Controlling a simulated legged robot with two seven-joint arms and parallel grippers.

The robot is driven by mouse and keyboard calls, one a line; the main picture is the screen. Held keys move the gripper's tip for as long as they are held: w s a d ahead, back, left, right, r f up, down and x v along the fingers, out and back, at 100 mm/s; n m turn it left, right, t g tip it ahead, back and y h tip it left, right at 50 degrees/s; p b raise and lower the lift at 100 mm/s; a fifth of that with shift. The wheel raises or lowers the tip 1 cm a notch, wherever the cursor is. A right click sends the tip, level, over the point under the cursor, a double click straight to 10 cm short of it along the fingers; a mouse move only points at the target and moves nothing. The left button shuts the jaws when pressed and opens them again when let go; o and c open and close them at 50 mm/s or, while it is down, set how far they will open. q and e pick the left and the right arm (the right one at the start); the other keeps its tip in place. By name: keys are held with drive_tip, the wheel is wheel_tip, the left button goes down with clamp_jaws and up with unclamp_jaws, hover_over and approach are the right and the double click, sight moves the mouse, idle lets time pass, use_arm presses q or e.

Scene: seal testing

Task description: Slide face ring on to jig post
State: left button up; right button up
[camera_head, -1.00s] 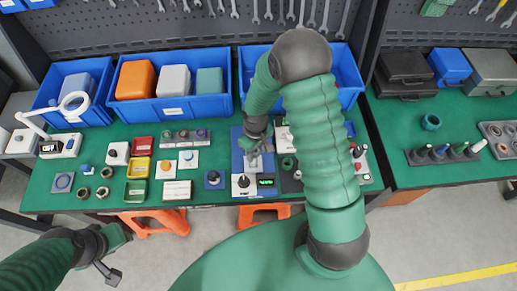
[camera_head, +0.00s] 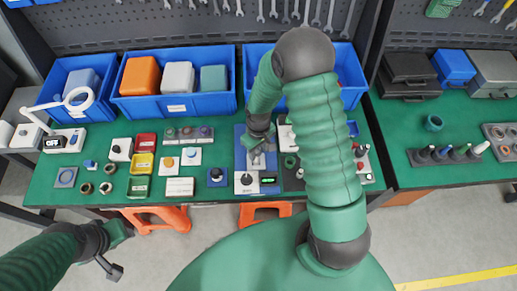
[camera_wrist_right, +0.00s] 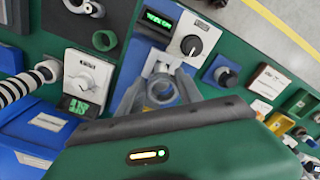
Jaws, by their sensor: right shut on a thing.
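My right gripper (camera_head: 257,157) is over the blue test fixture (camera_head: 240,140) at the bench's middle. In the right wrist view its grey fingers (camera_wrist_right: 160,92) are closed on a small grey round part, apparently the face ring (camera_wrist_right: 162,88). The ring is low over the fixture's pale block. I cannot make out the jig post separately, nor whether the ring is around it. The fixture's white dial (camera_wrist_right: 190,45) and green-lit display (camera_wrist_right: 158,18) are close to the fingers. My left gripper (camera_head: 112,256) hangs at lower left, off the bench; its jaw state is unclear.
Blue bins (camera_head: 172,104) line the back of the bench. Small trays, blocks and rings lie left of the fixture. In the wrist view, a green ring (camera_wrist_right: 104,40) and a white dial box (camera_wrist_right: 88,78) are left of the fingers. Orange stools (camera_head: 158,218) stand below the bench.

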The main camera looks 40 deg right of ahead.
drive_tip(key=shift+d+f, duration=0.25)
drive_tip(key=shift+f, duration=0.05)
drive_tip(key=shift+a+f+b, duration=0.15)
drive_tip(key=shift+f+b, duration=0.1)
drive_tip(key=shift+b, duration=0.1)
drive_tip(key=shift+f, duration=0.25)
idle(0.4)
drive_tip(key=o, duration=1.5)
drive_tip(key=shift+c, duration=0.2)
wheel_tip(320, 180, up, 7)
drive_tip(key=p, duration=0.6)
